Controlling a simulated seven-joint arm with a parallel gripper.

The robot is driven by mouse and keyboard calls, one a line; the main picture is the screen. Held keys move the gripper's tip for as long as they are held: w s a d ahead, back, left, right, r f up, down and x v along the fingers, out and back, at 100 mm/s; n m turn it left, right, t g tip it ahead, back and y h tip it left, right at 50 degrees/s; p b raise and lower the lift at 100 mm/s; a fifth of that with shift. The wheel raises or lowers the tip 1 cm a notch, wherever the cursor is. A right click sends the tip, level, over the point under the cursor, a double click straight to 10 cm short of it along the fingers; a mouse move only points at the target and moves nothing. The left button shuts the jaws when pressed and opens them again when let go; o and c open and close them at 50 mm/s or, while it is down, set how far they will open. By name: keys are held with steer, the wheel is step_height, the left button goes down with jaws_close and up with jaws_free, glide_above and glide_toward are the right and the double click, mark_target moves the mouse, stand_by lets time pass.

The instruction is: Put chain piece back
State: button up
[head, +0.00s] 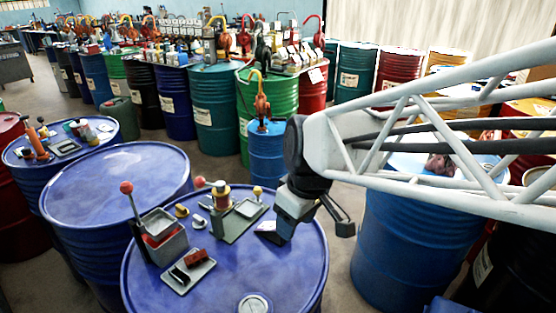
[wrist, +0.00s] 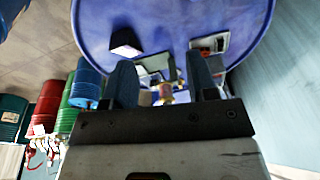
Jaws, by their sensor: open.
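The blue drum top (head: 235,285) carries several small parts. I cannot tell for sure which one is the chain piece. A dark red piece (head: 195,257) and a dark strip lie on a small grey tray (head: 203,270) at the front left. Small yellow and white pieces (head: 198,221) lie behind it. A grey stand (head: 232,225) holds a brass and red cylinder (head: 221,194), which also shows between the fingers in the wrist view (wrist: 165,91). My gripper (head: 314,222) is over the drum's right side, fingers apart and empty in the wrist view (wrist: 161,75).
A lever device (head: 165,240) with a red knob stands on the drum's left side. A small white-topped item (head: 268,228) is close to my gripper's left finger. A bare blue drum (head: 115,180) is at left; a larger blue drum (head: 410,245) is at right.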

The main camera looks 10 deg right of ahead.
steer(key=s+d+m+t+h, duration=0.1)
steer(key=s+d+m+h, duration=0.1)
steer(key=s+d+m, duration=0.4)
steer(key=s+r+m, duration=0.1)
steer(key=s, duration=0.1)
steer(key=shift+s+d+m, duration=0.2)
steer(key=shift+s+m, duration=0.1)
stand_by(1.0)
